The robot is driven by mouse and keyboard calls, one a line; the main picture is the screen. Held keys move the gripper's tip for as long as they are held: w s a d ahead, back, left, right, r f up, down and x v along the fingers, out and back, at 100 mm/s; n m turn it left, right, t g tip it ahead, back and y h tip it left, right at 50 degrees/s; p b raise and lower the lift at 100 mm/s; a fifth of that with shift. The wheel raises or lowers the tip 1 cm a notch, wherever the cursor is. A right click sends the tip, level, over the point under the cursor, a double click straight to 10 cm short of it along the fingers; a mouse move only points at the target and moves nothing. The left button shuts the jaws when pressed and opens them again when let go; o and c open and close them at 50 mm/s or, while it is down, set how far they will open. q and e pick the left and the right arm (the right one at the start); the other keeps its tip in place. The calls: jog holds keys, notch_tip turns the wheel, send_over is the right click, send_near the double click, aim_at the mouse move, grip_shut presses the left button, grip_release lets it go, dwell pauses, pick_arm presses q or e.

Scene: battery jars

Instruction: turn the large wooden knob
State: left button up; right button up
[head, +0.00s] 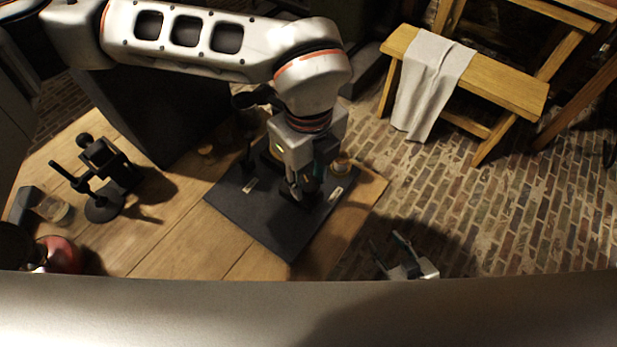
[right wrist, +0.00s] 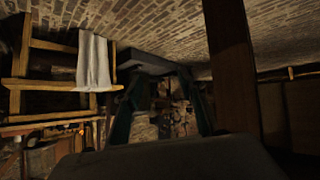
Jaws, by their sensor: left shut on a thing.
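A dark board (head: 265,228) lies on the wooden table, with two small white labels on it. My left gripper (head: 304,192) points down over the middle of the board. It is shut on what appears to be the large wooden knob, which is mostly hidden behind the fingers and in shadow. My right gripper (head: 389,246) is off the table's right side, low in the head view, open and empty. Its two parted fingers also show in the right wrist view (right wrist: 160,100), with nothing between them.
A black stand (head: 104,208), a clear glass (head: 52,208) and a round reddish object (head: 62,255) are on the left of the table (head: 160,245). A small brass-coloured part (head: 341,163) is right of my left gripper. A wooden bench (head: 500,85) with a cloth (head: 430,85) stands beyond brick floor.

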pick_arm(q)
jog(key=shift+f+m, duration=0.15)
jog(key=shift+m, duration=0.35)
jog(key=m+b, duration=0.1)
jog(key=m, duration=0.1)
jog(key=shift+m, duration=0.4)
jog(key=m+b, duration=0.1)
jog(key=m, duration=0.2)
jog(key=shift+m, duration=0.3)
jog(key=m, duration=0.4)
jog(key=shift+m+b, duration=0.3)
jog(key=shift+b, duration=0.1)
jog(key=m, duration=0.4)
jog(key=m+b, duration=0.1)
jog(key=m, duration=0.8)
jog(key=shift+m, duration=0.3)
jog(key=m, duration=0.3)
jog(key=shift+m, duration=0.3)
jog(key=m, duration=0.4)
jog(key=shift+w+r+m, duration=0.1)
jog(key=shift+r+m, duration=0.1)
jog(key=shift+m, duration=0.1)
jog(key=m, duration=1.3)
jog(key=shift+m, duration=2.5)
pick_arm(e)
jog(key=shift+w+d+f, duration=0.2)
jog(key=shift+f, duration=0.3)
jog(key=shift+w+d+f, duration=0.15)
jog(key=shift+d+f, duration=0.05)
jog(key=shift+f, duration=0.3)
